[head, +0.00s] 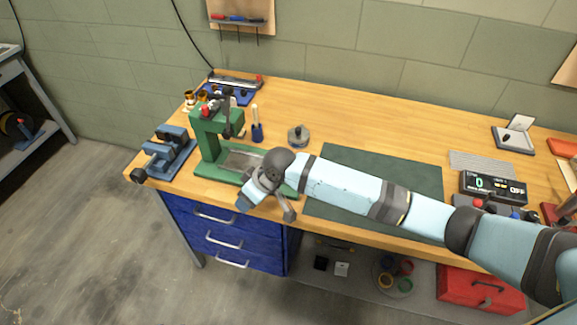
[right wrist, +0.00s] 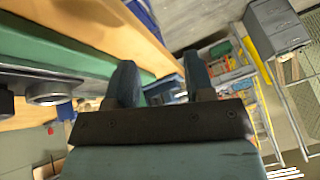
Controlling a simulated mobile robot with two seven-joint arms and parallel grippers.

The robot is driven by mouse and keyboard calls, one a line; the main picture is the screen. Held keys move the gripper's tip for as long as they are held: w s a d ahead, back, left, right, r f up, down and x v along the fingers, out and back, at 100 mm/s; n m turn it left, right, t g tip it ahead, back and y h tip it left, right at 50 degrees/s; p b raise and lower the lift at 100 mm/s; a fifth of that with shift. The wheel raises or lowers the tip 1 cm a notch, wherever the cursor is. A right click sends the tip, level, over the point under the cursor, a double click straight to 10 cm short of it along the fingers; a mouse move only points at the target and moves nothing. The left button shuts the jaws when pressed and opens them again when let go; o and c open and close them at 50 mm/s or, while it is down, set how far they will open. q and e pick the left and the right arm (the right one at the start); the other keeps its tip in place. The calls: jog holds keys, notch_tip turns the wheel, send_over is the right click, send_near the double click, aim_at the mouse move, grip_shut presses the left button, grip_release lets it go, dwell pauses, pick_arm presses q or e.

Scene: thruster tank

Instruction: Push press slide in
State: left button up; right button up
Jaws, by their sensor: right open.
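The green press (head: 207,145) stands at the left end of the workbench. Its metal slide (head: 240,158) lies in the green base, with its right end hidden behind my wrist. My right gripper (head: 243,205) is at the bench's front edge, in front of the press base and pointing toward the lower left. In the right wrist view the two fingers (right wrist: 160,82) stand apart with nothing between them. The green press base (right wrist: 70,48) runs along the upper left there. Contact between the gripper and the slide cannot be made out. My left gripper is not in view.
A blue vise (head: 168,150) sits left of the press. A blue holder (head: 257,132) and a round grey part (head: 298,136) stand behind my wrist. My arm crosses the dark green mat (head: 370,170). Blue drawers (head: 225,240) are below the front edge.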

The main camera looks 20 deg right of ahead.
jog(key=w+d+r+m+g+h+b, duration=0.15)
jog(key=w+d+r+h, duration=0.35)
jog(key=w+d+r, duration=0.65)
jog(key=shift+g, duration=0.45)
jog(key=f, duration=0.4)
jog(key=d+f, duration=0.1)
jog(key=f, duration=0.4)
jog(key=s+d+f, duration=0.1)
jog(key=f, duration=0.3)
jog(key=shift+s+f, duration=0.1)
jog(key=shift+f, duration=0.1)
